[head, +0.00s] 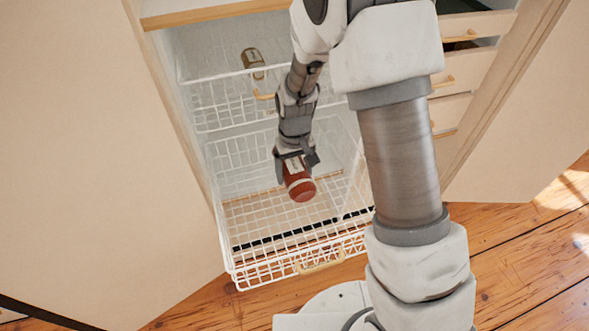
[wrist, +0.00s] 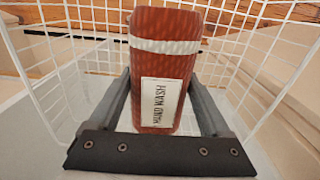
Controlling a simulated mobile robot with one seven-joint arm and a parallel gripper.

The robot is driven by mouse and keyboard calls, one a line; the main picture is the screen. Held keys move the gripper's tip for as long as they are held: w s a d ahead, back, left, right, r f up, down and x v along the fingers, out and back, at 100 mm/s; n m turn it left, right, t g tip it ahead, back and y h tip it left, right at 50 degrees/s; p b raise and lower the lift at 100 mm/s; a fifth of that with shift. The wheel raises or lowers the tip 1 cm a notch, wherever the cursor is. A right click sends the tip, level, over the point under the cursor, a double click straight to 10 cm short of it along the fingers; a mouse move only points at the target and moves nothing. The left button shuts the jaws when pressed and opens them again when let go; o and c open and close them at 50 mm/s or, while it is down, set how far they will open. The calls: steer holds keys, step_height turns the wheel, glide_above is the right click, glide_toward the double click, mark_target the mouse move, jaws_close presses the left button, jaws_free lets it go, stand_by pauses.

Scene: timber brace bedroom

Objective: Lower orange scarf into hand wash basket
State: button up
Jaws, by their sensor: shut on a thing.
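The orange scarf (head: 299,185) is a rusty red-orange roll with a pale band. In the wrist view the scarf (wrist: 165,70) carries a white label reading "HAND WASH". My gripper (head: 296,160) is shut on it, with one finger on each side in the wrist view (wrist: 160,85). The lower white wire basket (head: 262,272) is pulled out, and I take it to be the hand wash basket, though no label shows on it. The scarf hangs within the outline of this basket; its exact height above the wire floor is hard to tell. The basket's wire walls (wrist: 255,95) surround the scarf in the wrist view.
An upper wire basket (head: 205,112) holds a small brownish rolled item (head: 253,62) with a pale label. Drawers (head: 461,72) stand partly open at the right. Tall beige panels (head: 95,150) flank the baskets. The wooden floor (head: 540,265) is clear at the right.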

mark_target(295, 167)
steer(key=shift+f+b, duration=0.85)
steer(key=shift+f, duration=3.9)
steer(key=shift+f, duration=2.5)
steer(key=o, duration=1.3)
step_height(295, 167, up, 18)
steer(key=p, duration=0.6)
steer(key=shift+f, duration=0.25)
